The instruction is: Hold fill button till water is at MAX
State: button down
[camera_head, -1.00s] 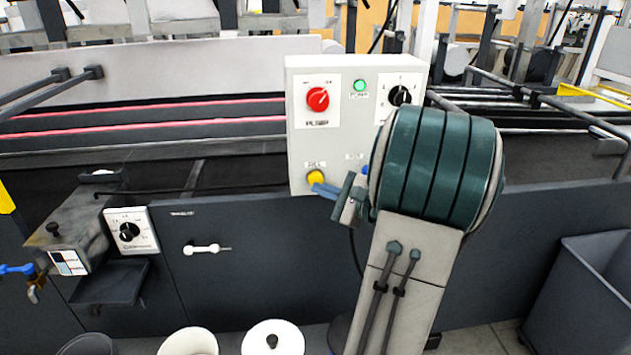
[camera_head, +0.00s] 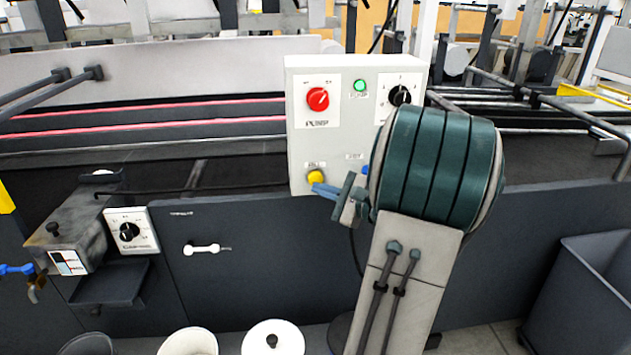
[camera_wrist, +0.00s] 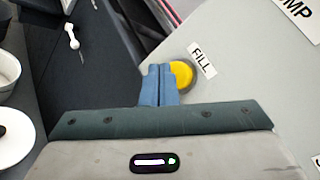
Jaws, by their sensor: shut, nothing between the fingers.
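The yellow fill button (camera_head: 316,177) sits low on the left of the light grey control box. In the wrist view the button (camera_wrist: 182,74) shows beside its FILL label (camera_wrist: 202,61). My gripper (camera_head: 318,189) is shut and empty, its blue fingertips at the lower edge of the button. In the wrist view the closed fingertips (camera_wrist: 159,70) overlap the button's left part; whether they press it cannot be told. No water level or MAX mark can be made out in either view.
The control box (camera_head: 345,150) also carries a red pump knob (camera_head: 318,99), a green lamp (camera_head: 360,86) and a black dial (camera_head: 399,96). A blue button (camera_head: 365,170) is partly hidden by my arm. White pots (camera_head: 188,342) stand below; a grey bin (camera_head: 580,290) is at right.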

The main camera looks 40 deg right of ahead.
jog(key=shift+w, duration=0.1)
jog(key=shift+w+d, duration=0.25)
jog(key=shift+w+d, duration=0.25)
jog(key=shift+w, duration=0.2)
dwell(0.8)
jog(key=shift+s+b, duration=0.1)
jog(key=shift+b, duration=0.2)
dwell(1.9)
jog(key=shift+s+a, duration=0.5)
jog(key=shift+s, duration=0.2)
jog(key=s+a, duration=0.1)
jog(key=s, duration=0.2)
jog(key=s+a+b, duration=0.1)
jog(key=shift+s+a, duration=0.15)
jog(key=shift+a, duration=0.15)
dwell(0.5)
